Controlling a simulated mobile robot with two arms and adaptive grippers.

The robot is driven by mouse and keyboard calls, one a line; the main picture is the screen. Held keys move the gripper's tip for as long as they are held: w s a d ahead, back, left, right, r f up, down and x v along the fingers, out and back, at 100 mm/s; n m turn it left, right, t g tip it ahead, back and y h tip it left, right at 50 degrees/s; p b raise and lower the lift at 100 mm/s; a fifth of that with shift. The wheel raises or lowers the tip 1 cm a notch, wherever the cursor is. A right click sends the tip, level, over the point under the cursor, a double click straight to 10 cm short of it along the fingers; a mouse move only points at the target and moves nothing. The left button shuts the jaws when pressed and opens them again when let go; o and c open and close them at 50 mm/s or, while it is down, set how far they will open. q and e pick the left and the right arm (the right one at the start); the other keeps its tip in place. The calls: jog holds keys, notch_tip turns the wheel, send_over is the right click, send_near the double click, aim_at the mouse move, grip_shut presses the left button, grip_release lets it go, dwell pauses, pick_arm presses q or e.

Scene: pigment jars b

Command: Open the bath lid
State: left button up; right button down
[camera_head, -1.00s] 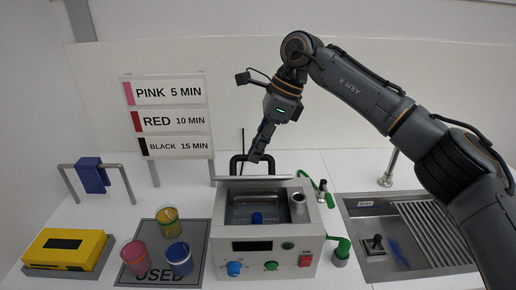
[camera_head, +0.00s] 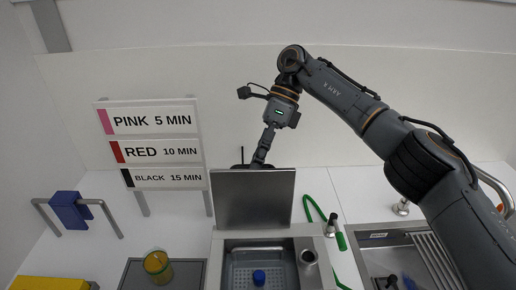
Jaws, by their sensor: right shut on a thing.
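The bath (camera_head: 222,262) is a grey metal box in the lower middle, its basin open to view with a blue round-topped thing (camera_head: 259,277) inside. Its grey lid (camera_head: 254,200) stands raised at the back of the basin, its flat inner face toward me. My right gripper (camera_head: 259,161) reaches down behind the lid's top edge and is shut on the lid's black handle, which the lid mostly hides. The fingertips are partly hidden too. My left gripper is not in view.
A sign board (camera_head: 153,144) and a blue cloth on a rack (camera_head: 70,211) stand at left. A yellow jar (camera_head: 157,264) is at lower left. A green hose (camera_head: 314,207) and a sink (camera_head: 380,262) lie at right.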

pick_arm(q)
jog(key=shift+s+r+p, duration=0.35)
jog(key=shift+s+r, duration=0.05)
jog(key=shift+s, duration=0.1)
pick_arm(e)
jog(key=shift+w+f+g, duration=0.1)
jog(key=shift+f+g, duration=0.4)
jog(key=shift+f, duration=0.05)
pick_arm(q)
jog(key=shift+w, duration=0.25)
pick_arm(e)
jog(key=shift+d, duration=0.1)
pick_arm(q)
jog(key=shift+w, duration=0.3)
pick_arm(e)
jog(key=c, duration=1.6)
grip_release()
jog(key=shift+w, duration=0.1)
jog(key=shift+o, duration=1.3)
jog(key=shift+w+f, duration=0.1)
jog(key=shift+w, duration=0.1)
notch_tip(320, 180, up, 10)
